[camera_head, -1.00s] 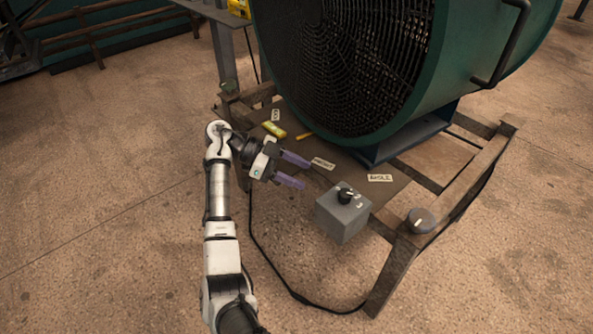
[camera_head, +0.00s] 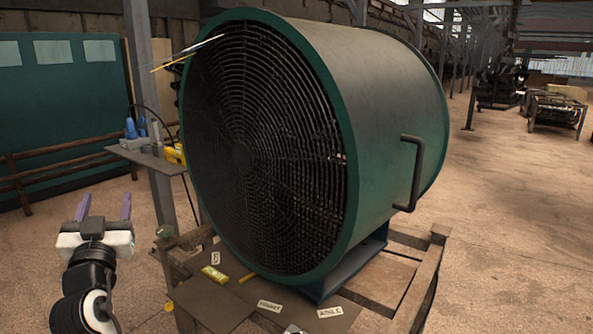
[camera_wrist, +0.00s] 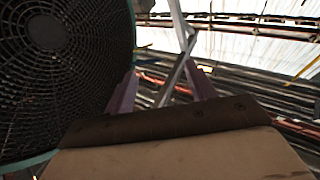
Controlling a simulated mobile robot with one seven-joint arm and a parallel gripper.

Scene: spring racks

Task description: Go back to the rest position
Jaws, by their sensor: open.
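My gripper (camera_head: 104,207) is at the lower left of the head view, with its two purple fingers apart and pointing up. Nothing is between them. It is to the left of the large green drum fan (camera_head: 400,95) and apart from it. In the wrist view the purple fingers (camera_wrist: 160,92) also stand apart with no object held, and the fan's dark grille (camera_wrist: 65,75) fills the left side. The grey box with the dial is almost wholly out of the head view at the bottom edge.
The fan stands on a low wooden frame (camera_head: 425,272) with paper labels (camera_head: 330,312) and a yellow-green item (camera_head: 214,274). A small shelf (camera_head: 150,158) on a metal post (camera_head: 140,60) holds blue and yellow items behind my gripper. Open floor (camera_head: 500,240) lies to the right.

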